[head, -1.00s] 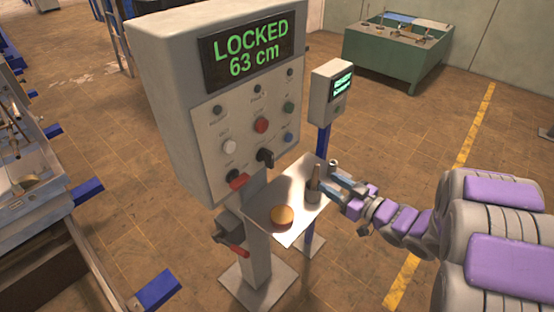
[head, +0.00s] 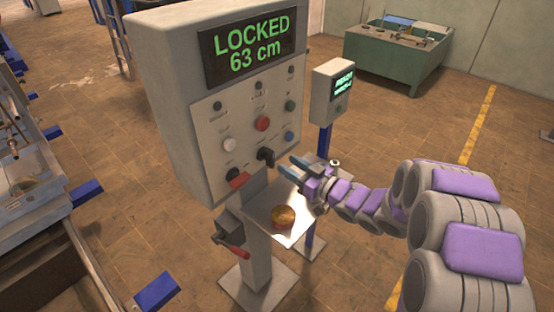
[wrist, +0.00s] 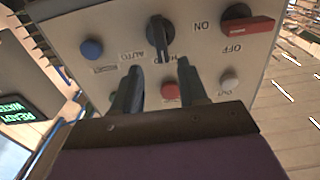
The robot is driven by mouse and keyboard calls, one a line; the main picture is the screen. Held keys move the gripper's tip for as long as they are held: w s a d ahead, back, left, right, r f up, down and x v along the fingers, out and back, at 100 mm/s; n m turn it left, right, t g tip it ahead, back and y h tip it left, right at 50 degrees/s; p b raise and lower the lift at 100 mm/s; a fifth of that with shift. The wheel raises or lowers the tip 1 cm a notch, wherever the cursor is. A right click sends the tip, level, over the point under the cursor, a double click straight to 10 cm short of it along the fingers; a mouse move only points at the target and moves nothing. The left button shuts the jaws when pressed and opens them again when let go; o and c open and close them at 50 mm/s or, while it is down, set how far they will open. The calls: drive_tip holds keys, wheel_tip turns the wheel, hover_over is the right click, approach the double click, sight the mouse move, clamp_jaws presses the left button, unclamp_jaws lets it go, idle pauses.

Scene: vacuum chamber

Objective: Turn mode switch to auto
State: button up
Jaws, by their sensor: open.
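The mode switch is a black rotary knob (head: 265,156) low on the grey control box's panel. In the wrist view, upside down, the knob (wrist: 159,32) stands just beyond my fingertips, between them from side to side. Its pointer reaches toward my gripper, over part of a label beginning "HA", with the AUTO label to its left. My gripper (head: 290,168) is open and empty, to the right of the knob in the head view. In the wrist view my gripper (wrist: 158,68) shows both fingers apart, with no visible contact with the knob.
A red-handled ON/OFF switch (wrist: 248,24) is beside the knob. A blue button (wrist: 91,49), red button (wrist: 170,90) and white button (wrist: 229,80) are close by. A small tray (head: 262,215) holding a round brown object (head: 283,217) is below the panel. The display reads "LOCKED 63 cm".

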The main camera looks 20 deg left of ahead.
sight(274, 157)
drive_tip(key=x, duration=0.5)
drive_tip(key=shift+s+a+f+b, duration=0.15)
drive_tip(key=shift+s+a+b, duration=0.05)
drive_tip(key=shift+a+b, duration=0.15)
drive_tip(key=shift+w+a, duration=0.25)
drive_tip(key=shift+a, duration=0.15)
drive_tip(key=shift+w+d, duration=0.1)
drive_tip(key=shift+d, duration=0.2)
drive_tip(key=shift+a, duration=0.45)
drive_tip(key=c, duration=0.4)
clamp_jaws()
